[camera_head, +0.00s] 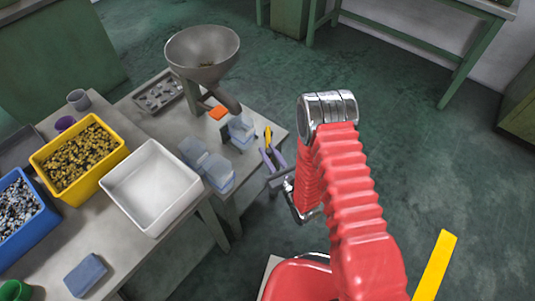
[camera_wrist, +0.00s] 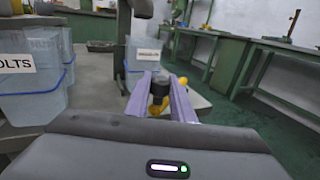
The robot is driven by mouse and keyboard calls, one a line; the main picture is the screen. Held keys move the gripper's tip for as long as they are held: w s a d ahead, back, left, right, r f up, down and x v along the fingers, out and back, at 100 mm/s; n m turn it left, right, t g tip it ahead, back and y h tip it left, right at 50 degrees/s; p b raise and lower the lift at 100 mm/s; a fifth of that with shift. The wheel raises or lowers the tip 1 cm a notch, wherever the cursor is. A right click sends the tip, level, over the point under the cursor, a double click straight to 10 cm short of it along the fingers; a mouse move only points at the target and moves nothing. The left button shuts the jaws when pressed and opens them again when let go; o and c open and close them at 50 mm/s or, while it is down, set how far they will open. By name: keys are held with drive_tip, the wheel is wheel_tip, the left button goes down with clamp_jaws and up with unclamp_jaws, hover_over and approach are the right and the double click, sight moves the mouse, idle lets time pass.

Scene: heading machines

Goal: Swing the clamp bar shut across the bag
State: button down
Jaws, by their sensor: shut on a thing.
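My gripper (camera_head: 271,155) has purple fingers and is at the right edge of the small table in the head view. In the wrist view my gripper (camera_wrist: 165,98) is shut on a dark knob (camera_wrist: 158,88) with yellow parts beside it. The yellow piece, seemingly the clamp bar (camera_head: 268,134), stands out just beyond the fingertips in the head view. Whether the bar touches the bag cannot be told.
A grey hopper (camera_head: 203,52) with a spout (camera_head: 226,99) rises over the table. A white bin (camera_head: 150,187), yellow bin (camera_head: 80,157) and blue bin (camera_head: 22,210) are at left.

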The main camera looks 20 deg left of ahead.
drive_tip(key=c, duration=1.5)
unclamp_jaws()
drive_tip(key=shift+c, duration=0.2)
drive_tip(key=v, duration=1.3)
drive_tip(key=shift+s+d, duration=0.2)
drive_tip(key=shift+d, duration=0.1)
drive_tip(key=shift+c, duration=0.2)
